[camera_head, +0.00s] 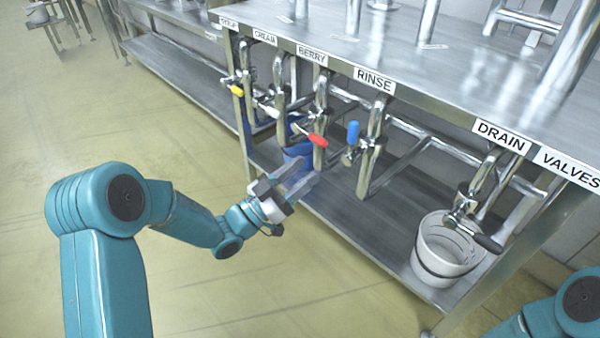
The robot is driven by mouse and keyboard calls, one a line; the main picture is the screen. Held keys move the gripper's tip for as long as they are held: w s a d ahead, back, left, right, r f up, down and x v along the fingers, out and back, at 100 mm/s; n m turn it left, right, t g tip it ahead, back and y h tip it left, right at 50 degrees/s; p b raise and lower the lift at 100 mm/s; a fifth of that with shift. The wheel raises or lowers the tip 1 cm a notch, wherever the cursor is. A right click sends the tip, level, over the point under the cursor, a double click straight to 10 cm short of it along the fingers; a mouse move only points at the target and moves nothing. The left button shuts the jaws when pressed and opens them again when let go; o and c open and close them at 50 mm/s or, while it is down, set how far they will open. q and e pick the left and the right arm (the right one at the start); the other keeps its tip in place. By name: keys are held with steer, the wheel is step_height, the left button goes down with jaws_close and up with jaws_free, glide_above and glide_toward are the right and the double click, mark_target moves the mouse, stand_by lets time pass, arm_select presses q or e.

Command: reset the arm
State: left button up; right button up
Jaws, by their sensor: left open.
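My left arm is teal and comes in from the lower left. Its gripper (303,180) is open and empty, with grey fingers pointing right, in front of the steel bench's lower shelf. From this view the fingers overlap the area just below a blue container (297,150); I cannot tell the exact distance between them. Only a teal part of my right arm shows at the lower right corner. My right gripper is out of the frame.
A steel bench (440,85) carries pipes and valves with yellow, red (317,140) and blue (353,131) handles. Labels include BERRY, RINSE and DRAIN. A white bucket (440,262) stands on the lower shelf at right. The yellowish floor (190,120) at left is mostly clear.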

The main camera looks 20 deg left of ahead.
arm_select(q)
steer(key=s+d+f+n+g+y, duration=0.1)
steer(key=s+f+n+g+y, duration=0.25)
steer(key=f, duration=0.85)
steer(key=s+d+f+n+g+y, duration=0.1)
steer(key=s+f+n+g+y, duration=0.3)
steer(key=f, duration=0.8)
steer(key=s+f+n+g+y, duration=0.2)
steer(key=s+f+g, duration=0.25)
steer(key=s, duration=0.45)
steer(key=s+f+n+g+y, duration=0.15)
steer(key=s+f+g, duration=0.35)
steer(key=s, duration=0.5)
step_height(320, 180, up, 31)
steer(key=m+p, duration=0.1)
steer(key=p, duration=3.1)
steer(key=shift+s+d, duration=0.35)
steer(key=shift+s, duration=0.1)
